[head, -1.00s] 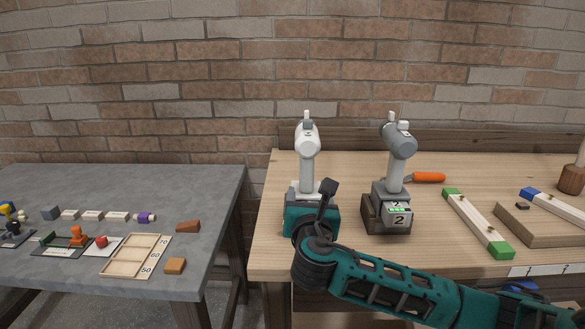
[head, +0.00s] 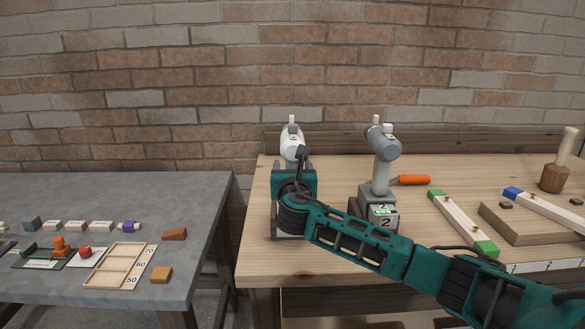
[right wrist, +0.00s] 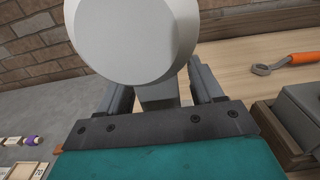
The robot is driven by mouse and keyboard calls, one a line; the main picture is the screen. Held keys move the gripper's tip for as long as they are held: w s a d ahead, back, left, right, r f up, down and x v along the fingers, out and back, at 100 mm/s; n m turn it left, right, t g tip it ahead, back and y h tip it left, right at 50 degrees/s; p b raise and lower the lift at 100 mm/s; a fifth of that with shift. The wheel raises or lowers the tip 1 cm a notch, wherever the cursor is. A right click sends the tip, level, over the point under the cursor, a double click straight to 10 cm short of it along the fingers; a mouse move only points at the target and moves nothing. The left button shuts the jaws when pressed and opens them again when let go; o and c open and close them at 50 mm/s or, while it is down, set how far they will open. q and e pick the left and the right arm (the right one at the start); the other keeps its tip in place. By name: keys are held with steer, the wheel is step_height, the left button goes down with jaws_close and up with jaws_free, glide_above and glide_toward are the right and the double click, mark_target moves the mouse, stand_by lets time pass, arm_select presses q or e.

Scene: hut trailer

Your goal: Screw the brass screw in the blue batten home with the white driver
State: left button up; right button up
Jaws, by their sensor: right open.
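The white driver (head: 292,141) stands upright on the wooden bench at its left end, its lower part hidden behind my right gripper (head: 299,158). In the right wrist view the driver's round pale head (right wrist: 135,40) fills the top middle, and its grey handle stands between the two fingers of the gripper (right wrist: 160,92). The jaws are open around the handle; whether they touch it I cannot tell. The blue-ended batten (head: 548,208) rests on a wooden block (head: 525,227) at the right. My left gripper is out of view.
A grey driver (head: 382,165) stands in a dock just right of the white one. An orange-handled tool (head: 412,180), a green-ended batten (head: 461,220) and a mallet (head: 556,172) lie or stand further right. A grey table (head: 200,205) with small items is at left.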

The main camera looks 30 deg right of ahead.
steer(key=shift+x, duration=0.85)
jaws_close()
steer(key=shift+r, duration=0.15)
